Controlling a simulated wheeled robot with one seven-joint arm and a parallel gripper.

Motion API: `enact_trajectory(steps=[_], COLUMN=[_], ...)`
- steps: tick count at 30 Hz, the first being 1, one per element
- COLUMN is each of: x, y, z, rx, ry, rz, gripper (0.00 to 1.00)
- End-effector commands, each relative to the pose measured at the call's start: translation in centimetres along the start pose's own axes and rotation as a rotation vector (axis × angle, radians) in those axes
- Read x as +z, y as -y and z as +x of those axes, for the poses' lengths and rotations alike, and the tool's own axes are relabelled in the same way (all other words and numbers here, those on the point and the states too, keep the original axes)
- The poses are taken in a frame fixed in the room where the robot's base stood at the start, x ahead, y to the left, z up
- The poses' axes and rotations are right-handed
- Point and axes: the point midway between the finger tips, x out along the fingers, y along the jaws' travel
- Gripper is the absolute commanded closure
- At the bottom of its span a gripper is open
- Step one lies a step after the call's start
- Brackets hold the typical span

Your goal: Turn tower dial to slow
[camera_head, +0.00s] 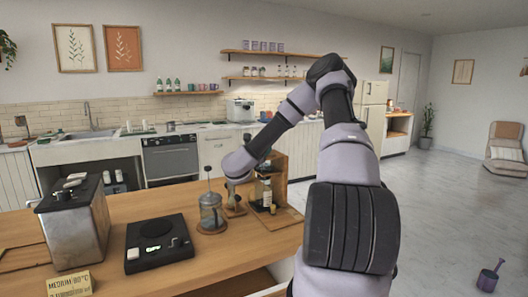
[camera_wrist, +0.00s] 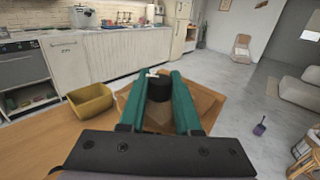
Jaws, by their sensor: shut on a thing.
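In the wrist view my gripper (camera_wrist: 160,84) has its two green fingers on either side of a dark round knob (camera_wrist: 160,90), which appears to be the tower dial. The fingers are closed on it. A small white mark shows at the knob's far edge; I cannot read the dial setting. A wooden surface (camera_wrist: 207,103) lies around and below the knob.
A glass press (camera_head: 211,212) stands close left of the tower. A black scale (camera_head: 158,256), a metal box (camera_head: 72,232) and a yellow sign (camera_head: 69,284) are further left on the wooden counter (camera_head: 130,208). The wrist view shows a yellow bin (camera_wrist: 91,104) left of the tower.

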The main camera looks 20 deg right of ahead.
Motion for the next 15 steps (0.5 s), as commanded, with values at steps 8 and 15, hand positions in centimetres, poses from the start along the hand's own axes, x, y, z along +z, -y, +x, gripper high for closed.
enact_trajectory(steps=[8, 15], x=[0.07, 0.04], y=[0.02, -0.02], z=[0.06, -0.09], rx=[0.0, 0.001], ry=[0.002, 0.001], rz=[0.001, 0.0], gripper=[0.38, 0.38])
